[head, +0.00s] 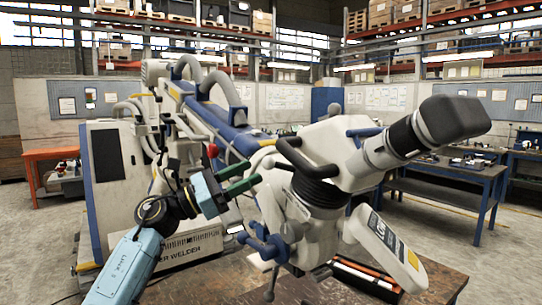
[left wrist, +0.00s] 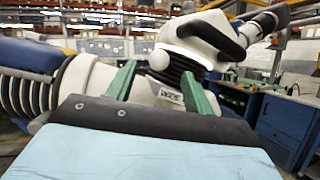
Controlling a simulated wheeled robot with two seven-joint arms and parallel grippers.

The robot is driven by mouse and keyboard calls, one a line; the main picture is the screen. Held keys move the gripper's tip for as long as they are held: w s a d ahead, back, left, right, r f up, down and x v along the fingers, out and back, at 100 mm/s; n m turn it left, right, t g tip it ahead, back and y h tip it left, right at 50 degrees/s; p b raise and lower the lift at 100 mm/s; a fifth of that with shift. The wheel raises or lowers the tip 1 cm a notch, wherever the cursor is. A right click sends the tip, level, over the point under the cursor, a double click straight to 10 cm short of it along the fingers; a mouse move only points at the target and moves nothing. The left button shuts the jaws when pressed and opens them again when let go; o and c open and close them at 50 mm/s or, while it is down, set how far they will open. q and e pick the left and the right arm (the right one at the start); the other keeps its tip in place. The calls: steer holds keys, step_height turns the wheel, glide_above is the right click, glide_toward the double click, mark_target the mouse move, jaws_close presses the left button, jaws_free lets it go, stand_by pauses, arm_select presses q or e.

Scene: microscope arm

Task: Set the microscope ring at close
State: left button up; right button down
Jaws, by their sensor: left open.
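The microscope (head: 345,150) is a cream-white head with black handles and a dark eyepiece tube, carried on a jointed arm at the centre right. A black ribbed ring (head: 316,186) sits under its head; it also shows in the left wrist view (left wrist: 178,68). I cannot read any "close" mark on it. My left gripper (head: 254,174) has green fingers and is open and empty, to the left of the ring and apart from it in the head view. In the left wrist view its fingers (left wrist: 160,76) stand on either side of the ring's lower part, with the ring beyond. My right gripper is not in view.
A blue-and-white arm (head: 222,125) runs from the white welder cabinet (head: 113,160) to the microscope. A brown table (head: 235,287) lies below. Blue workbenches (head: 450,190) stand at the right, an orange bench (head: 52,154) at the left.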

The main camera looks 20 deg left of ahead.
mark_target(270, 162)
arm_select(q)
steer(key=p+x, duration=0.1)
steer(key=x, duration=0.4)
steer(key=shift+w+d+r, duration=0.2)
steer(key=shift+d, duration=0.05)
steer(key=shift+w+d, duration=0.2)
steer(key=shift+d+r, duration=0.1)
steer(key=c, duration=0.7)
jaws_close()
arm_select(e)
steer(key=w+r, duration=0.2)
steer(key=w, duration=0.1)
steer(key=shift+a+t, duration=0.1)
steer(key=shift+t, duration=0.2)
